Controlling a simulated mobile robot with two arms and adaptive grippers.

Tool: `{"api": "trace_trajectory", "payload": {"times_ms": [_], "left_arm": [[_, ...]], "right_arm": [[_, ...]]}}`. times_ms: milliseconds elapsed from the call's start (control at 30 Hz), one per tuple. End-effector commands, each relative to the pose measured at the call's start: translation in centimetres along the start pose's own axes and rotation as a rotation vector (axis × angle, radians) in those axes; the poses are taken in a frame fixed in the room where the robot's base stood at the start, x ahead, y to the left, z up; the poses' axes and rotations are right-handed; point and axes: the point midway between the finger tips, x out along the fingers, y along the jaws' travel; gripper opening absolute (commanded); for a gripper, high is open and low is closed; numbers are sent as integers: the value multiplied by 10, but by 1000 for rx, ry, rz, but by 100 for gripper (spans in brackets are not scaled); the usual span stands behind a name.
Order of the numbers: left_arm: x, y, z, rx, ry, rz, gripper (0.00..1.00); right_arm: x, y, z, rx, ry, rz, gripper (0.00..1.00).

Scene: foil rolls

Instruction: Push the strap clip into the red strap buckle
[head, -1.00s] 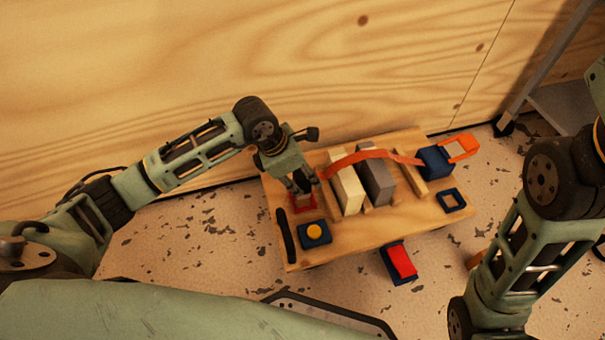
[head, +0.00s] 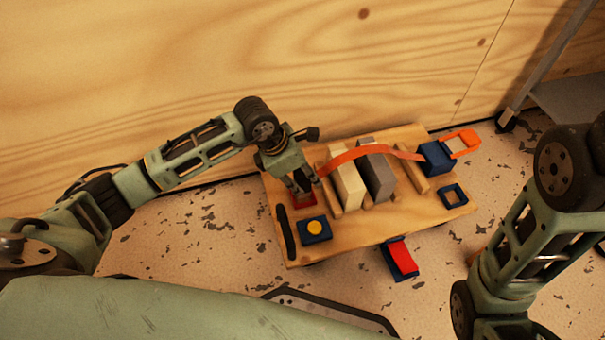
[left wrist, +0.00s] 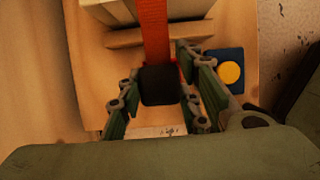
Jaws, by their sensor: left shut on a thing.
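The orange strap (head: 345,158) runs over a cream block and a grey block on a wooden board. Its black strap clip (left wrist: 158,87) shows in the left wrist view between the fingers of my left gripper (head: 305,187), which is shut on it. The red strap buckle (head: 303,202) lies on the board just under the fingertips and is partly hidden by them. A sliver of red shows beside the clip in the left wrist view; how deep the clip sits in the buckle I cannot tell. My right gripper is out of view.
The cream block (head: 349,188) and grey block (head: 379,178) stand right of the gripper. A blue box with a yellow button (head: 315,229) is in front. A blue ratchet box (head: 436,158) and an empty blue frame (head: 453,196) are at right. A wooden wall rises behind.

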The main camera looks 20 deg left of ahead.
Motion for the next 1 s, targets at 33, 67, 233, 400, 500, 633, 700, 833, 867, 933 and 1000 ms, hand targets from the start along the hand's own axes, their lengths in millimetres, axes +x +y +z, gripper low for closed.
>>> {"api": "trace_trajectory", "payload": {"times_ms": [33, 67, 233, 400, 500, 633, 700, 833, 867, 933, 1000], "left_arm": [[-1, 0, 1, 0, 0, 1, 4], [-2, 0, 1, 0, 0, 1, 4], [-1, 0, 1, 0, -1, 0, 4], [-1, 0, 1, 0, -1, 0, 4], [-1, 0, 1, 0, -1, 0, 4], [1, 0, 0, 0, 0, 0, 4], [3, 0, 0, 0, -1, 0, 4], [7, 0, -2, 0, -1, 1, 4], [7, 0, -2, 0, -1, 1, 4], [8, 0, -2, 0, -1, 1, 4], [8, 0, -3, 0, -1, 1, 4]], "right_arm": [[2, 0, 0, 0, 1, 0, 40], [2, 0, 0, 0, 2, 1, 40], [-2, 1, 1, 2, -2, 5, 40], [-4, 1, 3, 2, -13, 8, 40], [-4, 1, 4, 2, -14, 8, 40], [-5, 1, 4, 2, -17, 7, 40], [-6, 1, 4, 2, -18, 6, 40], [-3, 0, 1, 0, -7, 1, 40], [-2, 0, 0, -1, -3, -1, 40], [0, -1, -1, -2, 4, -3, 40], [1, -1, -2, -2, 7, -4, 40]]}}
